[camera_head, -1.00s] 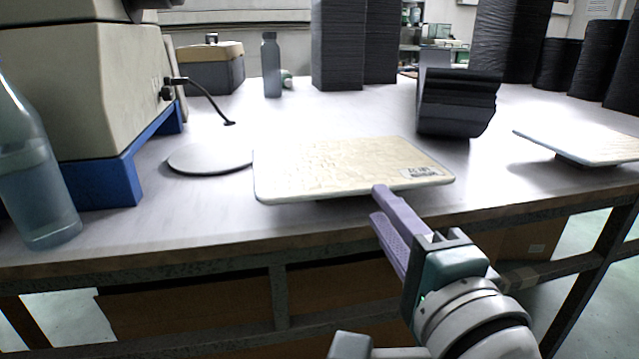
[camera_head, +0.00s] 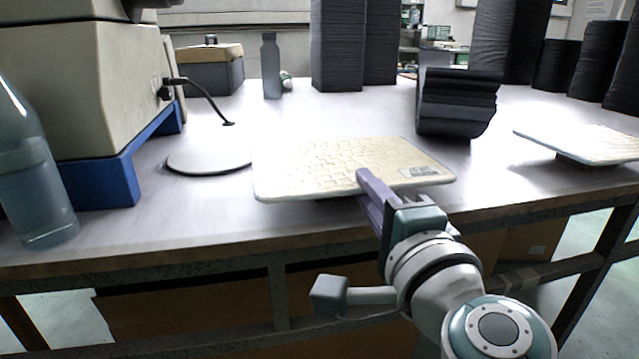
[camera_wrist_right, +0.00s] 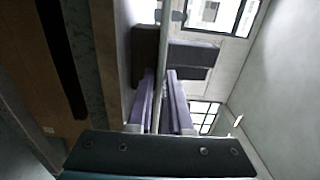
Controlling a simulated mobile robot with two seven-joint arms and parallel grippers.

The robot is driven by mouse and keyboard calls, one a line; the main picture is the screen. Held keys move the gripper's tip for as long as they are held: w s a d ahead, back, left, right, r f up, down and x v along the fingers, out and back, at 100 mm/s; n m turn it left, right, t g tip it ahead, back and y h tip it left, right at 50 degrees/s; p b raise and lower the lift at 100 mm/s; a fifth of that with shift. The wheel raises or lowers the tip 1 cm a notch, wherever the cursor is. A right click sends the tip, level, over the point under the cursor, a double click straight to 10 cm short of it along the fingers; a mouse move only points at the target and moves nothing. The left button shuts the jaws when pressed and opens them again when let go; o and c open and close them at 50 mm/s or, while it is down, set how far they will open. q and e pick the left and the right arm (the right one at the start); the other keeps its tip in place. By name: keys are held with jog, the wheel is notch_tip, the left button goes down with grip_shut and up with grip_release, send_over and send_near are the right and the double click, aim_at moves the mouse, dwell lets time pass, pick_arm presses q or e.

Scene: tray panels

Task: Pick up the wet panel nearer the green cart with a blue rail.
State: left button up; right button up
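A pale cream wet panel (camera_head: 330,165) with a small printed label lies raised on the table near its front edge. A second pale panel (camera_head: 590,143) lies at the right on a dark support. My right gripper (camera_head: 364,186) is at the first panel's front edge, with one purple finger above it. In the right wrist view the two purple fingers (camera_wrist_right: 161,95) stand apart, with a thin grey edge, apparently the panel's, between them. Gaps seem to show beside that edge. My left gripper is out of view. I see no green cart with a blue rail.
A beige machine (camera_head: 80,90) on a blue base and a clear bottle (camera_head: 35,185) stand at the left. A grey disc (camera_head: 208,160) lies beside the panel. A dark ribbed block (camera_head: 457,103) stands behind it, with tall dark stacks (camera_head: 338,45) further back.

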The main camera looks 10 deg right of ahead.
grip_shut()
dwell(1.0)
notch_tip(320, 180, up, 3)
jog(key=p, duration=0.3)
jog(key=shift+f, duration=0.2)
jog(key=s+r+p, duration=0.4)
jog(key=s, duration=0.4)
jog(key=shift+d, duration=0.15)
